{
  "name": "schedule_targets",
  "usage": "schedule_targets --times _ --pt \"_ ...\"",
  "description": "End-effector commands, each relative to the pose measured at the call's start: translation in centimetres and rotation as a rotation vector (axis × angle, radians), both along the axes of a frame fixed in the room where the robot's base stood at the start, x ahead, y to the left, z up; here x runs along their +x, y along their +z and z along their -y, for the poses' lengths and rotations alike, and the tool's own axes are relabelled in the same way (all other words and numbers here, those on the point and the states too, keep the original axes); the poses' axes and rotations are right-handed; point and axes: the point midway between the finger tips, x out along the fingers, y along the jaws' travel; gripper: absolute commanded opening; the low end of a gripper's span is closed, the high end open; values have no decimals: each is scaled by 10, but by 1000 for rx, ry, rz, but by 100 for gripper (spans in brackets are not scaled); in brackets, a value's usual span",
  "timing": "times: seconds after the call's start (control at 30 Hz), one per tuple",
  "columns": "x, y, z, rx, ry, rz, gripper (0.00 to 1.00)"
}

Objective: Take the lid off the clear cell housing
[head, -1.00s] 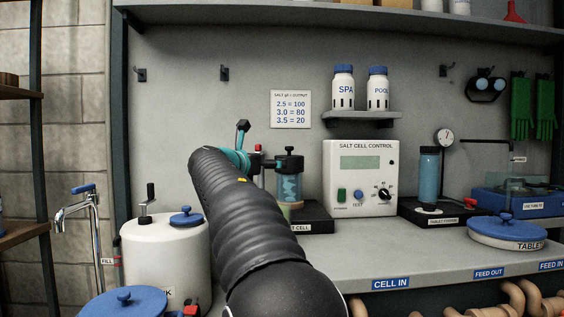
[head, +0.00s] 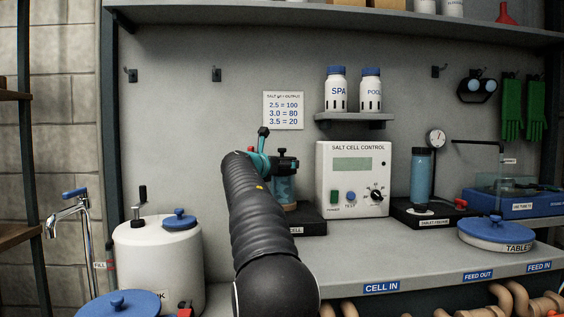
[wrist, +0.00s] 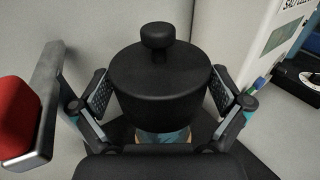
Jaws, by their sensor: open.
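The clear cell housing (head: 284,190) stands on a black base labelled CELL at the back of the bench, partly hidden by my arm. Its black round lid (wrist: 155,92), with a knob on top, fills the middle of the wrist view. My gripper (wrist: 158,90) is open, with one finger pad on each side of the lid. Whether the pads touch it is hard to tell. A little of the clear body (wrist: 160,137) shows below the lid. In the head view my gripper (head: 272,162) is at the housing's top, and the lid is largely hidden there.
The salt cell control box (head: 352,179) stands close to the right of the housing. A white tank (head: 160,265) with a blue cap is at the left front. The tablet feeder (head: 421,178) is farther right. Bare bench (head: 365,250) lies in front of the control box.

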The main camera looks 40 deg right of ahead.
Motion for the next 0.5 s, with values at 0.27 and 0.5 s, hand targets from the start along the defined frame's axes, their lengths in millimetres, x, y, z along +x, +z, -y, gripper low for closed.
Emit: schedule_targets --times 0.27,0.5 --pt "5 0 11 -1 1 0 100" --pt "5 0 11 -1 1 0 68"
